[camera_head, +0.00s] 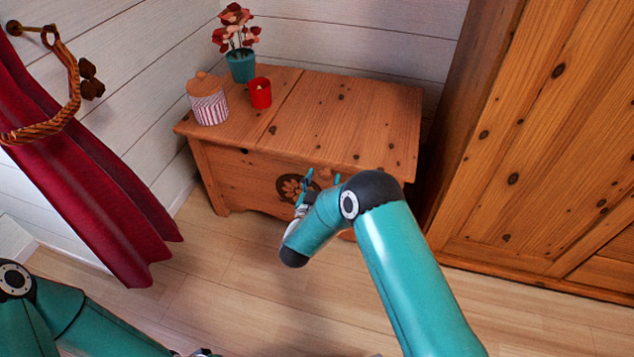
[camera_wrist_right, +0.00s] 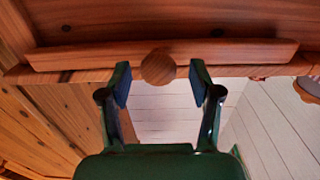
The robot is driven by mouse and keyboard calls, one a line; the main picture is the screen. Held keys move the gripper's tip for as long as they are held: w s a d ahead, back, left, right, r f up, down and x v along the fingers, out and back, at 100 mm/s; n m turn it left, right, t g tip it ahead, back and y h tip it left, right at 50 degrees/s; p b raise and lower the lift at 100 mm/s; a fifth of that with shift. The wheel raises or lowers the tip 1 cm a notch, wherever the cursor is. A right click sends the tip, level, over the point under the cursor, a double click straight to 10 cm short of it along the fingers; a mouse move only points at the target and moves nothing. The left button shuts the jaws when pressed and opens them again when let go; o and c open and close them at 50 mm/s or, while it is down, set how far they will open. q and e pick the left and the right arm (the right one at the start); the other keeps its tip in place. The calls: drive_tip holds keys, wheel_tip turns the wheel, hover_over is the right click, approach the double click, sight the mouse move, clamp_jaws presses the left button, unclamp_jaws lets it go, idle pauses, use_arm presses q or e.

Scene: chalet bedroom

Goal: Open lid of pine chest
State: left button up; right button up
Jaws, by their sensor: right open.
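The pine chest (camera_head: 240,180) stands against the back wall, with a carved dark medallion on its front. Its lid (camera_head: 350,115), the right part of the top, lies flat and closed in the head view. In the right wrist view a round wooden knob (camera_wrist_right: 158,67) sits on a wooden strip (camera_wrist_right: 245,50). My right gripper (camera_head: 322,180) is at the chest's front, just below the lid edge. In the wrist view its open fingers (camera_wrist_right: 160,86) stand on either side of the knob, with gaps showing. My left gripper (camera_head: 205,352) barely shows at the bottom edge; its fingers are hidden.
On the left part of the chest top stand a striped jar (camera_head: 208,105), a red cup (camera_head: 260,93) and a teal flower pot (camera_head: 241,66). The lid's surface is bare. A wooden wardrobe (camera_head: 540,130) stands close on the right, a red curtain (camera_head: 90,190) on the left.

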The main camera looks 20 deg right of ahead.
drive_tip(key=shift+w+d, duration=0.2)
drive_tip(key=shift+w, duration=0.05)
